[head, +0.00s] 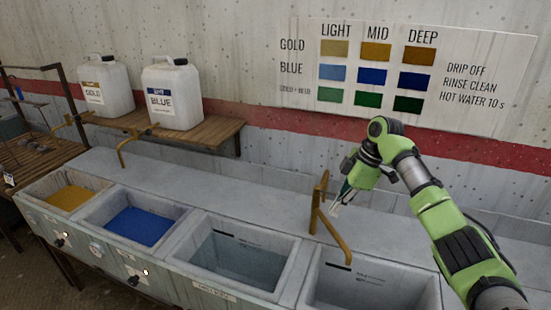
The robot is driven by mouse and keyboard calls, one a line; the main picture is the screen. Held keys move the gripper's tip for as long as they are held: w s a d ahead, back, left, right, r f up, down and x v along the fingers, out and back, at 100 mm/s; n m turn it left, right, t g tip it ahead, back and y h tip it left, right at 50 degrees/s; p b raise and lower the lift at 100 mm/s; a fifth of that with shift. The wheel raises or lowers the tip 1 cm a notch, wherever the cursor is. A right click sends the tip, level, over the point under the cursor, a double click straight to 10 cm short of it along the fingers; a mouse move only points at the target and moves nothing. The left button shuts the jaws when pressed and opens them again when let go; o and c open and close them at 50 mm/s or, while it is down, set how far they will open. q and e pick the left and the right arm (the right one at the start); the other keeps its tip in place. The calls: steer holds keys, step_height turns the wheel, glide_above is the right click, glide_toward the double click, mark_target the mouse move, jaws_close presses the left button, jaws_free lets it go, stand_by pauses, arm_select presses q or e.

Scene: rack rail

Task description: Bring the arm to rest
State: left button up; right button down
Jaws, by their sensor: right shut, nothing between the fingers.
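My right arm comes in from the lower right, green with dark joints. It bends over the counter, and its right gripper (342,196) points down and left beside a brass tap (321,210). The gripper is shut and empty. It is partly hidden behind its own wrist, and I cannot tell whether it touches the tap. My left gripper is not in the head view.
The grey counter (260,183) holds a gold basin (68,197), a blue basin (140,226) and two more basins (238,262) (370,290). Jugs marked gold (105,92) and blue (172,98) stand on a wooden shelf (217,131). A colour chart (400,65) hangs behind.

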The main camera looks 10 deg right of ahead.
steer(key=s+a+f+m+h, duration=0.1)
steer(key=s+a+f+m, duration=0.1)
steer(key=s+a+f, duration=0.55)
steer(key=s+a+f+m+h, duration=0.1)
steer(key=s+a+f, duration=0.3)
steer(key=s+f, duration=0.7)
steer(key=s+m+t+h, duration=0.2)
steer(key=s+m, duration=0.7)
steer(key=s, duration=1)
step_height(320, 180, down, 26)
steer(key=g+b, duration=0.1)
steer(key=s+d+f+g+b, duration=0.1)
steer(key=s+d+f, duration=0.2)
steer(key=s+f, duration=1.5)
steer(key=shift+s+f, duration=0.15)
steer(key=shift+s, duration=0.05)
